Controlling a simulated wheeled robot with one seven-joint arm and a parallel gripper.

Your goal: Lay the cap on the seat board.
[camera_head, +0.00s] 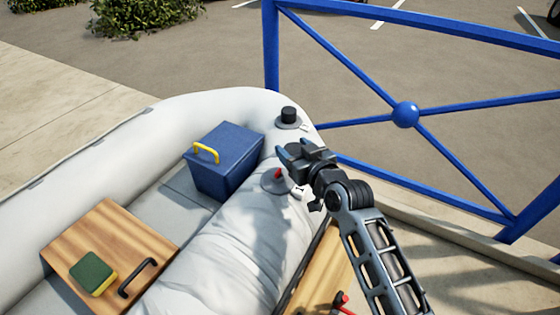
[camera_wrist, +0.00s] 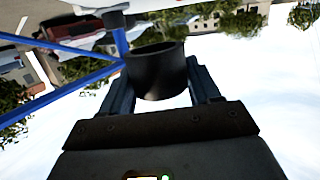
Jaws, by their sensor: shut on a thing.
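My gripper (camera_head: 294,154) is raised over the right tube of the inflatable boat, shut on the dark, hollow cylindrical cap (camera_wrist: 157,75). The wrist view shows the cap between the two fingers, reaching past their tips. In the head view the fingers and their shadowed gap largely hide it. The wooden seat board (camera_head: 125,228) lies in the boat at the lower left, well away from my gripper. A green and yellow sponge (camera_head: 92,274) and a black handle (camera_head: 138,278) are on it.
A blue box (camera_head: 226,160) with a yellow handle stands between. A valve with a red stem (camera_head: 278,178) is below my gripper, and a black-topped valve (camera_head: 289,116) is beyond it. A blue railing (camera_head: 405,115) stands at the right. The board's back part is clear.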

